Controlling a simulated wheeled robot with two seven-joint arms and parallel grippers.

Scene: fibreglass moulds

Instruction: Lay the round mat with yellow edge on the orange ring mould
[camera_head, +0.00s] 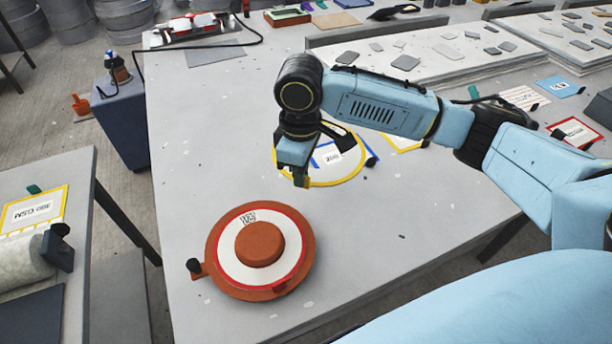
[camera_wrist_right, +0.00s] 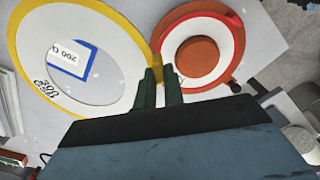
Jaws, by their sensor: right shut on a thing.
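The round mat with yellow edge (camera_head: 343,174) is a pale ring with a wide hole. My right gripper (camera_head: 301,182) is shut on its near left edge. In the right wrist view the fingers (camera_wrist_right: 159,76) pinch the mat's yellow rim (camera_wrist_right: 122,98). The mat's height above the table is hard to tell. The orange ring mould (camera_head: 306,268) sits on the table, nearer and to the left, with a raised round centre. It also shows in the right wrist view (camera_wrist_right: 196,55). A white ring mat with a red edge (camera_head: 229,259) lies on it around the centre. My left gripper is out of view.
A blue-edged sheet (camera_head: 322,160) shows through the held mat's hole. Bare grey table (camera_head: 190,150) lies around the mould. Flat slabs with grey pieces (camera_head: 440,65) stand at the back right. A side table with a roll (camera_head: 20,262) is at the left.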

